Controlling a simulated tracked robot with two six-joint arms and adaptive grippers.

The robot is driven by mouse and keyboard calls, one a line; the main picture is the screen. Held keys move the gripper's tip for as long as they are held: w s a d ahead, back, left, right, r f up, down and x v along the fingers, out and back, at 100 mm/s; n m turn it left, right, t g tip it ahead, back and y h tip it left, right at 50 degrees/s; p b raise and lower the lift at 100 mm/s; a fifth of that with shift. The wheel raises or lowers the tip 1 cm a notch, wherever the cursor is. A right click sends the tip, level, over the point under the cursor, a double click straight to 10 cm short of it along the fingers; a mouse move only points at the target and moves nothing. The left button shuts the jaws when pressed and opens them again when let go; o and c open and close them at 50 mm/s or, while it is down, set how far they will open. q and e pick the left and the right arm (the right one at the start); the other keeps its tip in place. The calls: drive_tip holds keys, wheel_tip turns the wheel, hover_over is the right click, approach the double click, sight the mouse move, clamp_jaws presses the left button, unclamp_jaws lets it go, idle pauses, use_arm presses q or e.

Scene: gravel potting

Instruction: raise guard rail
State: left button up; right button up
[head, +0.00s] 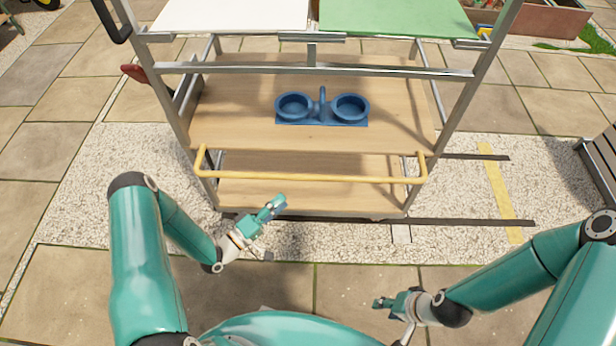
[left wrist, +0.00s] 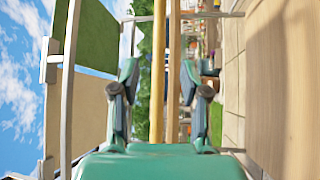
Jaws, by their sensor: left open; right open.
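The yellow guard rail (head: 310,179) runs across the front of the wooden shelf rack, just below the front edge of the upper shelf, with a bent arm at each end. My left gripper (head: 275,205) is open and empty, in front of the rack and nearer to me than the rail, below its left half. In the left wrist view the rail (left wrist: 158,70) runs upright in the picture between the two open fingers (left wrist: 162,75), with no visible contact. My right gripper (head: 384,304) is open and empty, low over the paving at the lower right, well away from the rail.
A blue holder with two rings (head: 322,118) stands on the upper shelf (head: 235,135). A white panel (head: 235,12) and a green panel (head: 395,15) top the metal frame. Dark floor rails (head: 470,222) and a yellow strip (head: 499,190) lie on the gravel. A slatted bench stands at right.

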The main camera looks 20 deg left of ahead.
sight(309, 180)
use_arm(q)
drive_tip(key=x, duration=1.1)
drive_tip(key=shift+w+d+p, duration=0.15)
drive_tip(key=shift+w+p, duration=0.1)
drive_tip(key=shift+p, duration=0.05)
clamp_jaws()
